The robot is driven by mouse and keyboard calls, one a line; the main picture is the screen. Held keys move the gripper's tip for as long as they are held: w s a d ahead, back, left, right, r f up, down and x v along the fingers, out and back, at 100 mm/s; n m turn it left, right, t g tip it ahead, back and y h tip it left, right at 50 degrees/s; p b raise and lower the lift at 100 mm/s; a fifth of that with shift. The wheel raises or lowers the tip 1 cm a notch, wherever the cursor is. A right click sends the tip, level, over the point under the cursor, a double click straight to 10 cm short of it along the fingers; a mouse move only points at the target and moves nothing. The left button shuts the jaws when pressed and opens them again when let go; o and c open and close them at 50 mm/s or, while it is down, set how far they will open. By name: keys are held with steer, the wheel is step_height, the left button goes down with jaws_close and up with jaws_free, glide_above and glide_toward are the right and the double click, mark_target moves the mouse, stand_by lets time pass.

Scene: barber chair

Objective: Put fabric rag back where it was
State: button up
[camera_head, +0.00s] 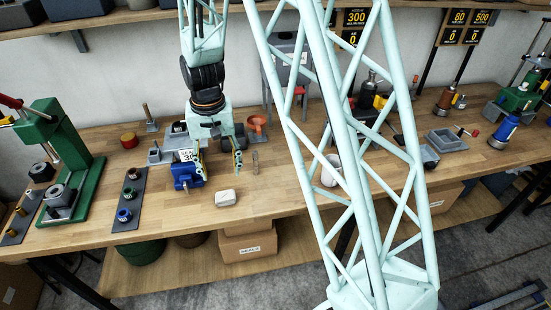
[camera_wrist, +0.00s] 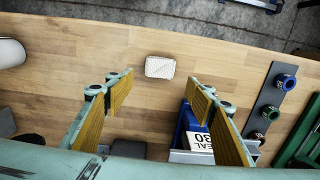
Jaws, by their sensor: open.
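The fabric rag (camera_head: 226,198) is a small whitish folded block lying on the wooden bench near its front edge. It also shows in the wrist view (camera_wrist: 160,67), beyond my fingertips and roughly between their lines. My gripper (camera_head: 218,168) hangs over the bench, behind the rag in the head view. In the wrist view, my gripper (camera_wrist: 162,82) has its two yellow-padded fingers wide apart with nothing between them. The rag is apart from both fingers.
A blue device (camera_head: 187,176) with a label stands close beside one finger. A dark strip with several coloured pieces (camera_head: 129,200) lies to the left, near a green press (camera_head: 62,150). An orange item (camera_head: 257,123) stands behind. Bare wood surrounds the rag.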

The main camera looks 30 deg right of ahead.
steer(key=s+r+n+t, duration=0.1)
steer(key=s+r, duration=0.6)
steer(key=r, duration=0.4)
steer(key=s+r+n+t, duration=0.1)
steer(key=s+r, duration=0.6)
steer(key=r, duration=0.5)
steer(key=s+r+n+t, duration=0.1)
steer(key=s+r, duration=0.3)
steer(key=s, duration=0.7)
steer(key=s+r+n, duration=0.1)
steer(key=s+r, duration=0.4)
steer(key=s, duration=0.6)
steer(key=shift+r+t, duration=0.2)
steer(key=shift+t, duration=0.2)
steer(key=shift+w, duration=0.1)
